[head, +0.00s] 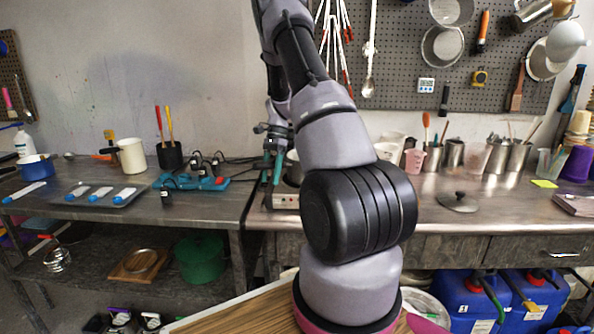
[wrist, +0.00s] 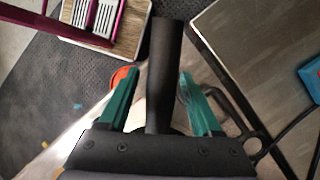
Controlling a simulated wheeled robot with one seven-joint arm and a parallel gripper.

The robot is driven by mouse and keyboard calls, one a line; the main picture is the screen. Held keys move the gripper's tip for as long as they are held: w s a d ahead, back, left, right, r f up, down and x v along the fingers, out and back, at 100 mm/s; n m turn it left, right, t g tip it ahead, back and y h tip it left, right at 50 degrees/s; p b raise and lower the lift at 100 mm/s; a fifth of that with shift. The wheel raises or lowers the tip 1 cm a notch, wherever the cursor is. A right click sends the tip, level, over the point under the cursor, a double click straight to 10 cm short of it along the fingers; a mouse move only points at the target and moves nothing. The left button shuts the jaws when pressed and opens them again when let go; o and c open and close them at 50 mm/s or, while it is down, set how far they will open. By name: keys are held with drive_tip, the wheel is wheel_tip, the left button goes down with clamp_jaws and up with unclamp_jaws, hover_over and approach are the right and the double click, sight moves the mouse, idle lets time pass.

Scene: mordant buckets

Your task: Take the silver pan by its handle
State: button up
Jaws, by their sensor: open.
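The silver pan (head: 292,168) shows as a sliver of metal side on a small hotplate at the front of the right-hand workbench, mostly hidden behind my arm. My gripper (head: 271,178) is beside it on the left, fingers pointing down. In the wrist view my gripper (wrist: 158,88) is open, one green finger on each side of a thick black handle (wrist: 165,62). The handle lies between the fingers, with visible gaps on both sides. The pan's bowl is not clearly seen in the wrist view, so the join to the handle is hidden.
The hotplate (head: 286,201) sits near the bench edge. A blue-green power strip (head: 192,182) with plugs and cables lies on the left bench (head: 120,208). A black cup with tools (head: 170,155) stands behind. A loose lid (head: 457,203) lies on the right bench (head: 500,222).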

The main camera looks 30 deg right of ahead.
clamp_jaws()
drive_tip(key=shift+r, duration=0.1)
drive_tip(key=shift+r, duration=0.2)
